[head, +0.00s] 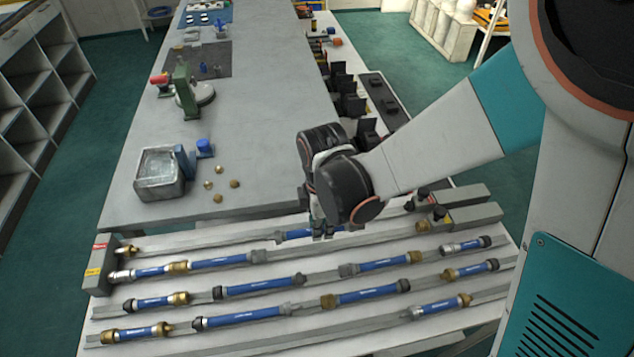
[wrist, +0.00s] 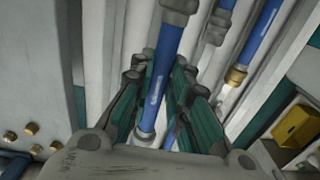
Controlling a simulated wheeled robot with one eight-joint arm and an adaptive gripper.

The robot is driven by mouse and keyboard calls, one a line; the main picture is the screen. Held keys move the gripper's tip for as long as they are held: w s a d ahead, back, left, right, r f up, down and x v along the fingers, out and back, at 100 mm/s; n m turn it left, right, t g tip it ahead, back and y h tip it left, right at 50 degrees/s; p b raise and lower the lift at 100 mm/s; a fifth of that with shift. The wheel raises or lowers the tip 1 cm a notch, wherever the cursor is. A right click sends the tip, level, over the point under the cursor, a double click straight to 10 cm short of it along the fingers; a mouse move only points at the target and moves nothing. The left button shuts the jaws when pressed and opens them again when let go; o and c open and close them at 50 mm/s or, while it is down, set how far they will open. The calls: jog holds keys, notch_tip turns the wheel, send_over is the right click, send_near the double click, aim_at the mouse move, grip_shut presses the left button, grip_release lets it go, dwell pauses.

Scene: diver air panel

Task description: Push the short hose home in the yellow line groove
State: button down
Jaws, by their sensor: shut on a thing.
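My gripper (head: 322,230) is shut around a blue hose piece with grey end fittings, the short hose (head: 294,235). In the wrist view the hose (wrist: 168,60) runs lengthwise between the green-padded fingers (wrist: 158,108). The hose lies over the upper rails of the panel, roughly in line with them; I cannot tell whether it touches a groove. The left end block (head: 102,262) carries a red label and, below it, a yellow label (head: 93,271). The row beside the yellow label holds a blue hose (head: 220,262) with a brass fitting at its left. My gripper hides the held hose's right part.
Several other blue hoses, such as one at the front (head: 240,317), lie in the lower rows. The right end block (head: 470,216) has dark knobs near it. A glass-like tray (head: 160,174) and loose brass caps (head: 220,198) sit on the bench behind.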

aim_at(310, 250)
jog(key=shift+w+f, duration=0.4)
jog(key=shift+f, duration=0.15)
jog(key=shift+f+b, duration=2.9)
jog(key=shift+f, duration=0.55)
jog(key=shift+s+a, duration=0.2)
jog(key=shift+a, duration=0.55)
jog(key=shift+s+a, duration=0.2)
jog(key=shift+a, duration=0.5)
jog(key=c, duration=1.4)
grip_release()
jog(key=shift+c, duration=0.2)
